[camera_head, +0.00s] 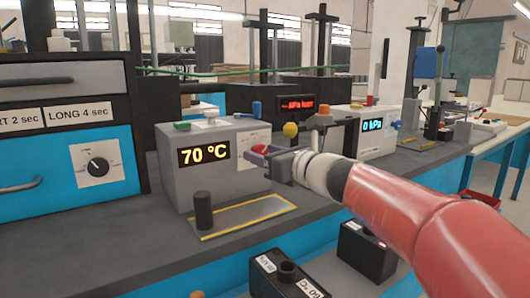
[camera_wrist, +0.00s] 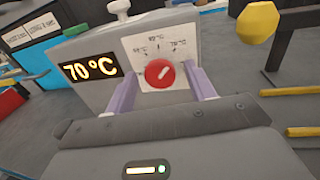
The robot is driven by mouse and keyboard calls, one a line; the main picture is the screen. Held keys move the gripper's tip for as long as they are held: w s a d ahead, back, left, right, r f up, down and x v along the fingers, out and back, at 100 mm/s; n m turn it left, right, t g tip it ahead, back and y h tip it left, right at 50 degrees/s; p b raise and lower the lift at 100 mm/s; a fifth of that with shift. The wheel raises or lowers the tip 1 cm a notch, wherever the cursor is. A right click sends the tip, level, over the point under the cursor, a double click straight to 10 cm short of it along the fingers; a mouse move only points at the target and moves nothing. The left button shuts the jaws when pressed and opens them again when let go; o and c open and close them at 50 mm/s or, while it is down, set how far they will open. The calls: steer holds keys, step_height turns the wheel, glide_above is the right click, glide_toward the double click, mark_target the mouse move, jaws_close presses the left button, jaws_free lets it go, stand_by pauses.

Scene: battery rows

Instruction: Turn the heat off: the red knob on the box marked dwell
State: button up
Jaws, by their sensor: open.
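The red knob (camera_wrist: 160,73) sits on the label face of a light grey box (camera_wrist: 95,92) with a yellow 70 °C display. A white line on the knob slants toward the upper right. The marks around it are too small to read, and I see no word dwell on this box. In the head view the red knob (camera_head: 260,147) is partly hidden by my gripper (camera_head: 268,158). In the wrist view my gripper (camera_wrist: 161,80) is open, its purple fingers either side of the knob. I cannot tell whether they touch it.
A yellow ball-topped lever (camera_head: 290,130) stands right of the box. A second grey box (camera_head: 375,124) reads 0 kPa. A black post (camera_head: 203,210) stands before the 70 °C box. A blue panel at left has a black dial (camera_head: 97,166) under sec labels.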

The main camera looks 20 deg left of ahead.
steer(key=shift+a, duration=0.1)
steer(key=c, duration=1)
steer(key=shift+o, duration=0.2)
steer(key=n+b, duration=0.2)
steer(key=n, duration=0.3)
steer(key=shift+h, duration=0.4)
steer(key=shift+s+a+f+n+t+h+b, duration=0.1)
steer(key=shift+n+t+h+b, duration=0.45)
steer(key=shift+n+b, duration=1.8)
steer(key=shift+w+a+f+n+t+h+b, duration=0.1)
steer(key=shift+n+t+h+b, duration=0.55)
steer(key=shift+n, duration=3.2)
steer(key=shift+s+n+t+h+b, duration=0.1)
steer(key=shift+n+t+h+b, duration=0.25)
steer(key=shift+n+b, duration=2.1)
steer(key=shift+n+p, duration=0.65)
steer(key=shift+n, duration=0.2)
